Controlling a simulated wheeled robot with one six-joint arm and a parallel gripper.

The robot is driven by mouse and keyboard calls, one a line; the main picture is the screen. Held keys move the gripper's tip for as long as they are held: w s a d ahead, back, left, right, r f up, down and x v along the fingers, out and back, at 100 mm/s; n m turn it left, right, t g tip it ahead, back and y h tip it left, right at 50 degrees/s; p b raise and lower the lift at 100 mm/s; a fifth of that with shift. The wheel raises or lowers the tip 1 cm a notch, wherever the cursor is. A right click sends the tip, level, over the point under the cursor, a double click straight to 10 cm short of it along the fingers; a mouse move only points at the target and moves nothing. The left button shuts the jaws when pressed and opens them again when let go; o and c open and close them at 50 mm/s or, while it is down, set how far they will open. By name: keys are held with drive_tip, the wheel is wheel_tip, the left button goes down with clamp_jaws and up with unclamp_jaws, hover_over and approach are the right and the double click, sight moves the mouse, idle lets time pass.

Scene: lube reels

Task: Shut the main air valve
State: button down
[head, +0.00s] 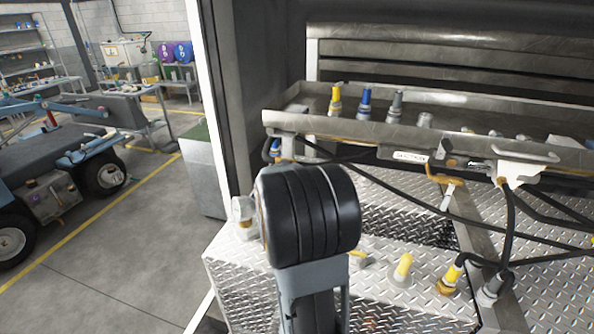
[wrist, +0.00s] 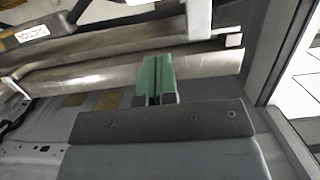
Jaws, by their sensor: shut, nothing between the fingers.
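My gripper (wrist: 157,82) shows in the wrist view as two green fingers pressed together, with nothing between them. In the head view my own dark arm link stands in front of the tray's left part, and the fingers are hidden. An orange-yellow lever-like fitting (head: 440,176) hangs under the tray rail, right of a white SUCTION label (head: 411,157). I cannot tell whether it is the main air valve, or its position. The SUCTION label also shows upside down in the wrist view (wrist: 32,32), left of and apart from my fingers.
A metal tray (head: 300,121) holds several upright fittings with yellow, blue and grey tops. Black hoses (head: 510,222) hang below it. More capped fittings stand on the diamond-plate deck (head: 240,270). A pale door post (head: 205,90) is at the left, with open floor beyond.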

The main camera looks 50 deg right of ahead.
drive_tip(key=w+d+f, duration=0.2)
drive_tip(key=d+f, duration=0.2)
drive_tip(key=d, duration=0.1)
drive_tip(key=shift+w+p, duration=0.3)
drive_tip(key=shift+w, duration=0.05)
